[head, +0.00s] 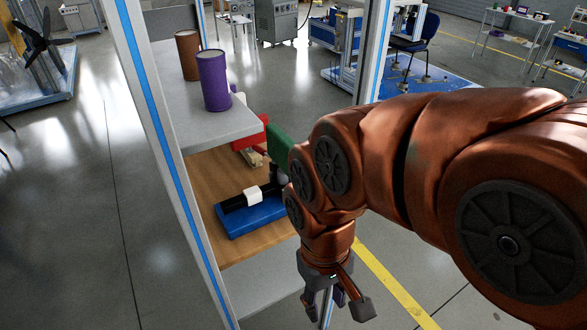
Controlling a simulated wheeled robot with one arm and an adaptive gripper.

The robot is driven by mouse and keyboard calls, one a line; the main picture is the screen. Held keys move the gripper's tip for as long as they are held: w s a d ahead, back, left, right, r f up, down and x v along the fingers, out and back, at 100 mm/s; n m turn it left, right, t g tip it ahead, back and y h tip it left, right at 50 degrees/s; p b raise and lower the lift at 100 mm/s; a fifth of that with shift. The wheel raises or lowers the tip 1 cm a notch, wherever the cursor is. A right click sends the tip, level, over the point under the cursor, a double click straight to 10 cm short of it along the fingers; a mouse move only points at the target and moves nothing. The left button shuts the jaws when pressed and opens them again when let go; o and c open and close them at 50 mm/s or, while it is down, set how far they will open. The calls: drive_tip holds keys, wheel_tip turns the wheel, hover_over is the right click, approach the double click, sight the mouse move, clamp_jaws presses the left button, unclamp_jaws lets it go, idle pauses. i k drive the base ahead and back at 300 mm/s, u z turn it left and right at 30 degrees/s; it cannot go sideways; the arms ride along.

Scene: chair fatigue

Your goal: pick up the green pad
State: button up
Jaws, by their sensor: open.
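A flat green piece (279,146), which looks like the green pad, stands upright on the wooden shelf, at the centre of the head view. My arm hides its right part. My gripper (336,307) points down at the bottom of the view, in front of the shelf and well below and right of the green piece in the picture. Its fingers are spread apart with nothing seen between them.
A blue pad (255,221) with a black, white-banded part lies on the wooden shelf (202,178). A red piece (247,141) is beside the green one. A purple can (214,80) and a brown can (188,55) stand on the grey upper shelf. A blue-striped post (165,130) rises at left.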

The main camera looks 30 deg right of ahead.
sight(279, 144)
drive_tip(key=k, duration=0.9)
drive_tip(key=u, duration=0.8)
drive_tip(key=i, duration=0.5)
